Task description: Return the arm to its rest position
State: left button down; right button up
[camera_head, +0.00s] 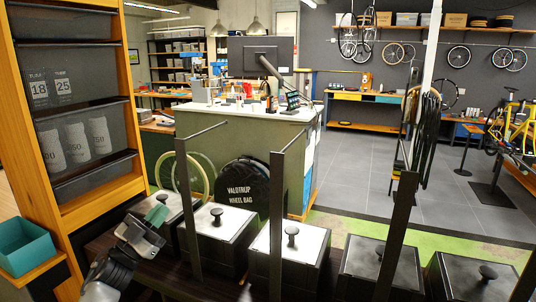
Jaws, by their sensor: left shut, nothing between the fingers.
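My left gripper (155,214) is at the lower left, and its arm comes up from the bottom edge. It is shut and holds nothing that I can see. It is in front of a lidded box with a dark knob (165,199) and partly hides that box. I cannot tell whether it touches the box. My right gripper is not in view.
Several dark boxes with knobbed lids (216,218) stand in a row, with dark upright posts (277,212) among them. A wooden rack (108,202) with dark bins and a teal bin (24,250) are at the left. A counter (232,147) stands behind; grey floor (368,160) is open right.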

pick_arm(q)
jog(key=w+a+f+n+y, duration=0.65)
jog(key=a+n+y, duration=0.3)
jog(key=y, duration=0.65)
jog(key=s+d+f+g+b, duration=0.15)
jog(key=s+f, duration=0.25)
jog(key=f, duration=0.8)
jog(key=s+d+f+g, duration=0.1)
jog(key=s+f+g, duration=0.25)
jog(key=f, duration=0.85)
jog(key=s+d+f+g+b, duration=0.15)
jog(key=s+f, duration=0.35)
jog(key=f, duration=0.7)
jog(key=s+d+f+n+g, duration=0.1)
jog(key=s+f+g, duration=0.3)
jog(key=s+f, duration=1)
jog(key=s+d+f+g, duration=0.2)
jog(key=s+f, duration=0.4)
jog(key=s, duration=0.6)
jog(key=s+d+f+g+b, duration=0.1)
jog(key=s+f, duration=0.5)
jog(key=s, duration=0.7)
jog(key=s+d+f+g+b, duration=0.1)
jog(key=s+d+f+g, duration=0.2)
jog(key=s, duration=0.9)
notch_tip(320, 180, down, 3)
jog(key=shift+s+d+f+g+h, duration=0.1)
jog(key=shift+s+d+g+h, duration=0.15)
jog(key=shift+g, duration=0.6)
jog(key=shift+w, duration=0.1)
